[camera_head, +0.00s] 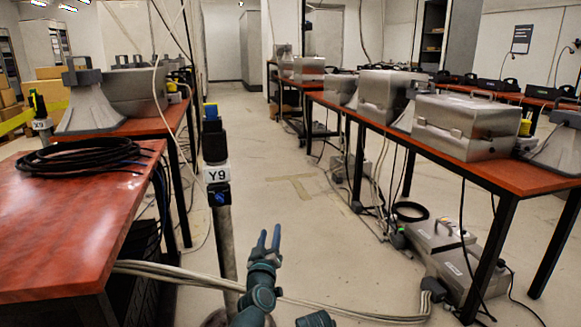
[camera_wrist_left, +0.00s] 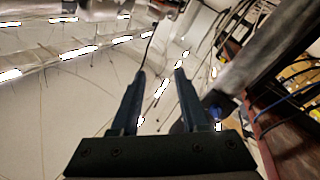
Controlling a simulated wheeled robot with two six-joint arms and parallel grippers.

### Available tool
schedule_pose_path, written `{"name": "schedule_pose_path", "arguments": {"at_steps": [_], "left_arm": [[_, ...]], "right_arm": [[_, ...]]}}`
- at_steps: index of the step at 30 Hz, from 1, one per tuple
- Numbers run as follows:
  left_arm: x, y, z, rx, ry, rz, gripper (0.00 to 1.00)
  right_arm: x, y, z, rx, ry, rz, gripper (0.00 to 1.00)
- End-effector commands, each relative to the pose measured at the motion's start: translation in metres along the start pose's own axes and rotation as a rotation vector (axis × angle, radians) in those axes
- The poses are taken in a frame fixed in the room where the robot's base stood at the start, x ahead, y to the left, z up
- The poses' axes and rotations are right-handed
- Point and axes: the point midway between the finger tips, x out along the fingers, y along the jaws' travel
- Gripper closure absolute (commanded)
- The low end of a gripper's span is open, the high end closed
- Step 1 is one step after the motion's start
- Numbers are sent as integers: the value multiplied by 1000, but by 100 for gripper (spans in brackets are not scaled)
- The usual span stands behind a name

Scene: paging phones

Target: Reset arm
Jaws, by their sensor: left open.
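My left gripper (camera_head: 269,236) is raised in the lower middle of the head view, its two blue-grey fingers pointing up and away with a gap between them. In the left wrist view its fingers (camera_wrist_left: 159,76) stand apart with nothing between them. It is open and empty. In the head view it appears just right of a grey post with a "Y9" label (camera_head: 217,174); I cannot tell the exact distance.
A red-topped table (camera_head: 70,230) with coiled black cable (camera_head: 85,156) stands at the left. A long table at the right carries metal cases (camera_head: 465,125). Grey boxes (camera_head: 440,250) and cables lie on the floor beneath it. The middle aisle (camera_head: 285,150) is mostly clear.

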Motion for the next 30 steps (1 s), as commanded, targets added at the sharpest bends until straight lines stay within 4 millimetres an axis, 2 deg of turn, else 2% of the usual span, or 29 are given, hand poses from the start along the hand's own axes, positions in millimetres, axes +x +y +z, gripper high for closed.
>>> {"name": "schedule_pose_path", "arguments": {"at_steps": [4,7,12,14,20,27,30], "left_arm": [[-16,-5,55,103,-296,68,55],[-38,-20,93,169,-512,71,55],[-96,-68,142,268,-884,-10,55],[-119,-87,152,294,-1003,-58,55],[-188,-138,161,346,-1304,-236,55],[-259,-180,146,366,-1562,-461,55],[-263,-149,133,414,-1596,-433,55]], "right_arm": [[0,0,0,0,0,0,50],[0,0,0,0,0,0,50],[0,0,0,0,0,0,50],[0,0,0,0,0,0,50],[0,0,0,0,0,0,50],[0,0,0,0,0,0,50],[-27,3,2,-2,0,0,50]]}}
